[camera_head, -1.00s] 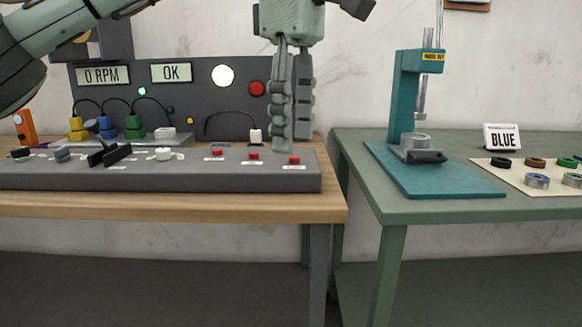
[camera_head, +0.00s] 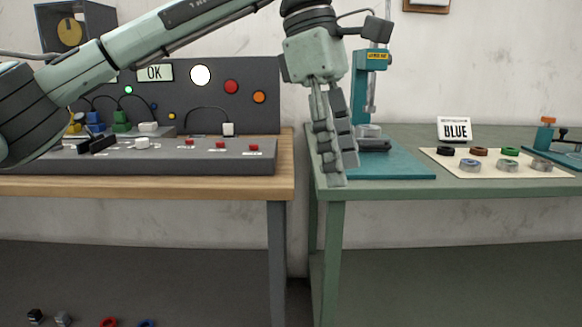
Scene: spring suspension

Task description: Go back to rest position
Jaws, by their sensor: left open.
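My left gripper (camera_head: 337,175) hangs pointing down from the arm that comes in from the left. It is open, seen nearly side-on, with nothing visible between its fingers. Its fingers are in front of the left end of the green table (camera_head: 400,205), and they hide part of the teal press (camera_head: 370,75) and its base. I cannot tell how far they are from the table. My right gripper is out of view.
The grey control panel (camera_head: 190,160) with red buttons stands on the wooden bench (camera_head: 150,187) at left. Small parts lie low at bottom left.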

